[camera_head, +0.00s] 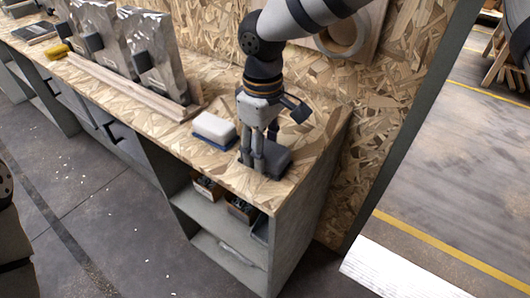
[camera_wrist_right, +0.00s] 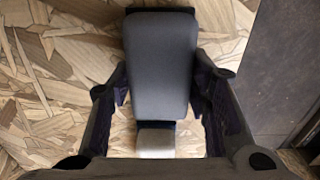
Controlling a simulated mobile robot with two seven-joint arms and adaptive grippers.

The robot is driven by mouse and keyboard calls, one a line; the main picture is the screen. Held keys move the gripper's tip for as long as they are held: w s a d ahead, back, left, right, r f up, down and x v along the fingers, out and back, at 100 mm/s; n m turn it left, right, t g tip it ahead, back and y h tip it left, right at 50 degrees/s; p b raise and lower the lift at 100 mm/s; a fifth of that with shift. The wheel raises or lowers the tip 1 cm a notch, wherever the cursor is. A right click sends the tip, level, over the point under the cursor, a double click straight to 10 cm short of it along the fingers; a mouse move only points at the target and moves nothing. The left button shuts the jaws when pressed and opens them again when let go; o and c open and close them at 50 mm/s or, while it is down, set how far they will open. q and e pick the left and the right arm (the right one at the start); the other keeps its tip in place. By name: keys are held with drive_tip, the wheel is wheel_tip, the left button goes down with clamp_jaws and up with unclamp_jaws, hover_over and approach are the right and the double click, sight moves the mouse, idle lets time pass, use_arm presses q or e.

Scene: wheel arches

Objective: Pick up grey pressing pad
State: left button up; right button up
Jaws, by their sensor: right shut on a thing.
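The grey pressing pad (camera_head: 276,161) is a dark grey block on the wood-chip worktop, close to the bench's near right corner. My right gripper (camera_head: 254,165) points down over it, its fingers partly hiding it. In the right wrist view the pad (camera_wrist_right: 160,62) lies lengthwise between the two fingers of the gripper (camera_wrist_right: 161,88), which are shut on its sides. I cannot tell whether the pad is clear of the worktop. My left gripper is not in view.
A white and blue pad (camera_head: 213,128) lies just left of the gripper. Silvery metal panels (camera_head: 150,50) stand along a wooden rail (camera_head: 130,88) farther left. A wood-chip wall (camera_head: 315,85) rises behind. Boxes (camera_head: 207,188) sit on the shelf below.

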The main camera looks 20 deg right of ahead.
sight(266, 173)
wheel_tip(266, 173, up, 3)
drive_tip(key=shift+r, duration=0.2)
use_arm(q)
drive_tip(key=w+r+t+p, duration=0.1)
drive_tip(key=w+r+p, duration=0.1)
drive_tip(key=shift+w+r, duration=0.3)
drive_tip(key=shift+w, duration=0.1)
use_arm(e)
drive_tip(key=s+a+r, duration=0.2)
drive_tip(key=s+r, duration=0.7)
drive_tip(key=s, duration=0.5)
drive_tip(key=shift+a+r, duration=0.15)
drive_tip(key=shift+r, duration=0.15)
